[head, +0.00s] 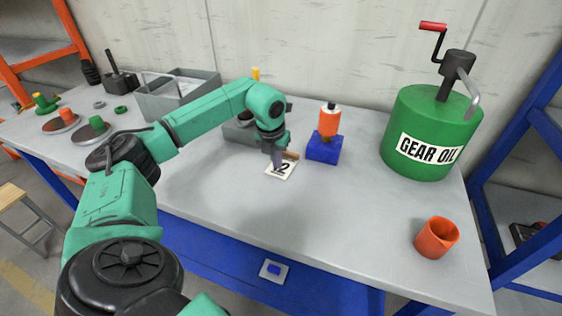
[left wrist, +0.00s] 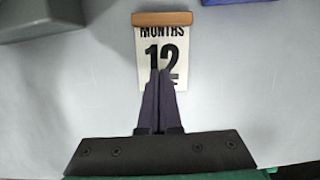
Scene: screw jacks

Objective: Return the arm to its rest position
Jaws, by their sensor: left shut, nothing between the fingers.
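My left arm reaches from the left across the bench in the head view. Its gripper (head: 278,163) is shut and empty, over a small white card (head: 284,173) with a brown strip along its far edge. In the left wrist view the shut fingers (left wrist: 160,80) overlap the lower part of the card (left wrist: 151,55), which reads "MONTHS 12". I cannot tell whether the fingertips touch the card. My right gripper is not in view.
A blue block (head: 323,149) bearing an orange bottle (head: 329,122) stands right of the gripper. A green gear oil drum (head: 418,122) with a crank and an orange cup (head: 436,238) are further right. A grey bin (head: 170,105) stands behind the arm. The front middle bench is clear.

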